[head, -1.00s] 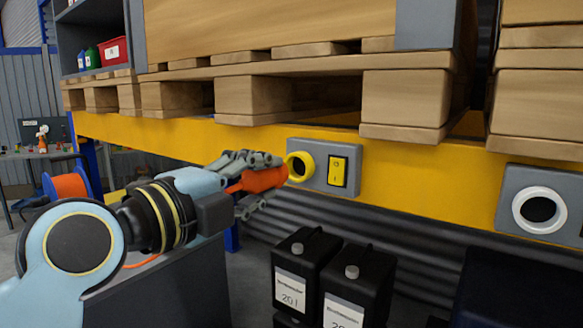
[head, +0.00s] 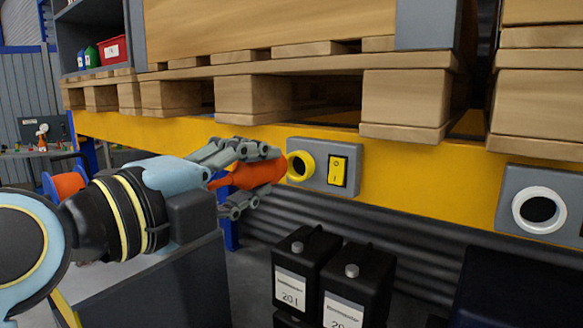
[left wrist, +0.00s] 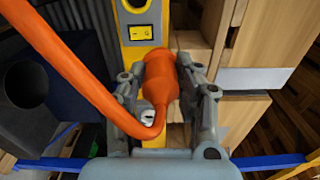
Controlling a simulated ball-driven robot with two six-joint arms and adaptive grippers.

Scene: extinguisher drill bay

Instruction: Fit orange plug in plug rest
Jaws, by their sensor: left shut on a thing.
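My left gripper (head: 257,182) is shut on the orange plug (head: 258,173), with fingers on both sides of its body. The plug points right, and its front end is close to the left side of the yellow ring socket (head: 300,166) on a grey plate. I cannot tell whether they touch. A second socket with a white ring (head: 540,210) is farther right; I cannot tell which is the plug rest. The left wrist view shows the plug (left wrist: 161,82) between the fingers, its thick orange cable (left wrist: 75,70) curving back to the upper left. My right gripper is not in view.
A yellow beam (head: 420,185) carries the sockets and a yellow switch (head: 339,171). Wooden pallets (head: 405,95) overhang just above. Black canisters (head: 357,285) stand below. An orange reel (head: 66,186) is behind my arm at left.

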